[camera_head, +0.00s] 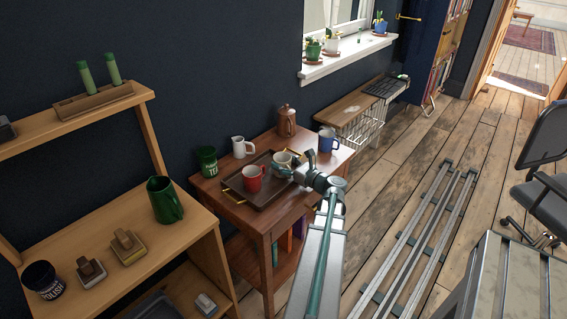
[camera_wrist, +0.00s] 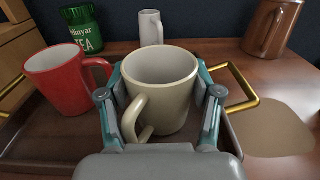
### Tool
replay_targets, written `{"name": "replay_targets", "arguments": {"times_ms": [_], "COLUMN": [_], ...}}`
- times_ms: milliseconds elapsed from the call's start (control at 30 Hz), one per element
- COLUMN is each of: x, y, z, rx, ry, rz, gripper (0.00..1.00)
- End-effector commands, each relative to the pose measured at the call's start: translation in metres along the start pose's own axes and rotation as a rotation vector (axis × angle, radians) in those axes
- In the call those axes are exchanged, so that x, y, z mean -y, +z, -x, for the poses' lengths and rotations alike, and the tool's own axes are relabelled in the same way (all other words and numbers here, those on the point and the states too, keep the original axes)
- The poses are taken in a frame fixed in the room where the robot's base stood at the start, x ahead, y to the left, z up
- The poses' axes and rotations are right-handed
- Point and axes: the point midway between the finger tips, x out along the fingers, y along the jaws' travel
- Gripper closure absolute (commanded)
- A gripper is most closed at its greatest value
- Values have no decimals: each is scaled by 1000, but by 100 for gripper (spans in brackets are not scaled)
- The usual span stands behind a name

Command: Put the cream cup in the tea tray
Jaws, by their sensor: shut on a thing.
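The cream cup (camera_wrist: 162,88) stands upright between the two fingers of my gripper (camera_wrist: 160,108), its handle toward the wrist camera. My gripper is shut on it. In the head view the cream cup (camera_head: 283,159) is over the right part of the tea tray (camera_head: 262,203), partly hidden by my gripper (camera_head: 299,172). The tea tray is dark with brass handles, and its rim also shows in the wrist view (camera_wrist: 25,143). I cannot tell whether the cup's base touches the tray floor. A red mug (camera_head: 252,178) stands in the tray to the left of the cream cup.
A wooden shelf with a green jug (camera_head: 164,199) stands at the left.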

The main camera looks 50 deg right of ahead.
Motion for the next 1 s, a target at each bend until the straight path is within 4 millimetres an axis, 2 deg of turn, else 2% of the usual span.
{"name": "replay_targets", "arguments": {"times_ms": [167, 200, 333, 733, 867, 1000], "x": [0, 0, 0, 0, 0, -1], "y": [-4, -3, -3, 1, 0, 0], "z": [0, 0, 0, 0, 13, 37], "rx": [1, 0, 0, 0, 0, 0], "ry": [0, 0, 0, 0, -2, -3], "rz": [-1, 0, 0, 0, 0, -1], "gripper": [79, 31, 11, 11, 11, 11]}}
